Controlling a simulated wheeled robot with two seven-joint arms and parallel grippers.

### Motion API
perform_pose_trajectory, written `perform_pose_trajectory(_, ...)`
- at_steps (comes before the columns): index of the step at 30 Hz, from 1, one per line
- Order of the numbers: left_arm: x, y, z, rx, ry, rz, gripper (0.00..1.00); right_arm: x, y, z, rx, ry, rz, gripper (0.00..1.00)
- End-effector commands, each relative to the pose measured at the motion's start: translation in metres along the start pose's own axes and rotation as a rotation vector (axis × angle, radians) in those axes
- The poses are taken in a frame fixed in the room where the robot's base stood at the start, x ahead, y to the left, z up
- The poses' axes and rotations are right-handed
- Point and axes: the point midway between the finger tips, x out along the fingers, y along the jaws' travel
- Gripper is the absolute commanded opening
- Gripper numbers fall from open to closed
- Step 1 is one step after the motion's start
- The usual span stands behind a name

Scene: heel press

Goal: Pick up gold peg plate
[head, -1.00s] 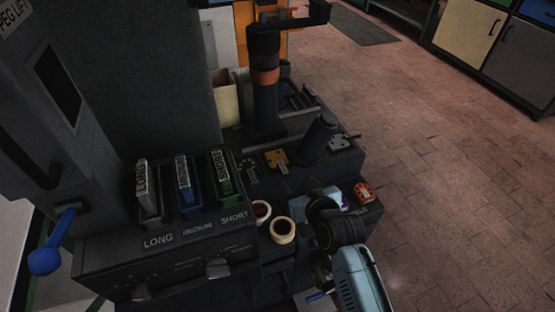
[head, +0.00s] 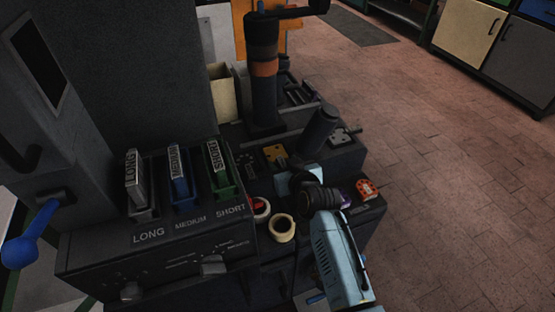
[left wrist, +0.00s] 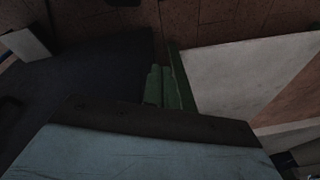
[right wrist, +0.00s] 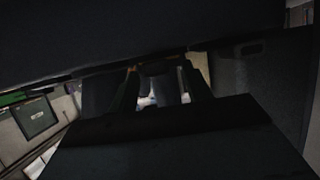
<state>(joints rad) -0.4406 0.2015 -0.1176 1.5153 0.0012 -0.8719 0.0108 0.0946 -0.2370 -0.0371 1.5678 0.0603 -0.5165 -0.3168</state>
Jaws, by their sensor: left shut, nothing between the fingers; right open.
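The gold peg plate (head: 275,153) is a small yellow-gold piece lying on the dark machine top in the head view. My right gripper (head: 292,180) is just in front of it and slightly right, apart from it as far as I can see. Its fingers are hard to see in the head view. In the right wrist view the dark fingers (right wrist: 160,82) stand apart, with nothing clearly between them. My left gripper is outside the head view. In the dim left wrist view its fingers (left wrist: 163,87) are close together and empty.
Cream (head: 282,229) and dark-red (head: 261,208) rings sit in front. A red-orange piece (head: 367,189) lies right of my right wrist. A dark cylinder (head: 319,130) stands right of the plate, with a taller column (head: 263,90) behind.

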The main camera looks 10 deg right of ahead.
Motion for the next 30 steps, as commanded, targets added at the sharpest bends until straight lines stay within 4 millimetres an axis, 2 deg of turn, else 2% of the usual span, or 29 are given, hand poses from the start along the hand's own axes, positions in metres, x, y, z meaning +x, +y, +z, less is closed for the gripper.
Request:
perform_pose_trajectory(5,-0.010,-0.001,-0.009,-0.004,0.008,-0.002,0.00,0.012,0.000,0.000,-0.001,0.001,0.000,0.49)
perform_pose_trajectory(14,-0.013,-0.002,-0.011,-0.005,0.009,-0.003,0.00,0.013,0.000,-0.001,-0.001,0.000,0.000,0.49)
perform_pose_trajectory(25,-0.012,-0.001,-0.012,-0.005,0.010,-0.003,0.00,0.013,0.000,0.000,0.000,0.000,0.000,0.02)
perform_pose_trajectory(30,-0.012,-0.001,-0.012,-0.005,0.010,-0.002,0.00,0.013,0.000,-0.002,0.000,0.004,0.001,0.00)
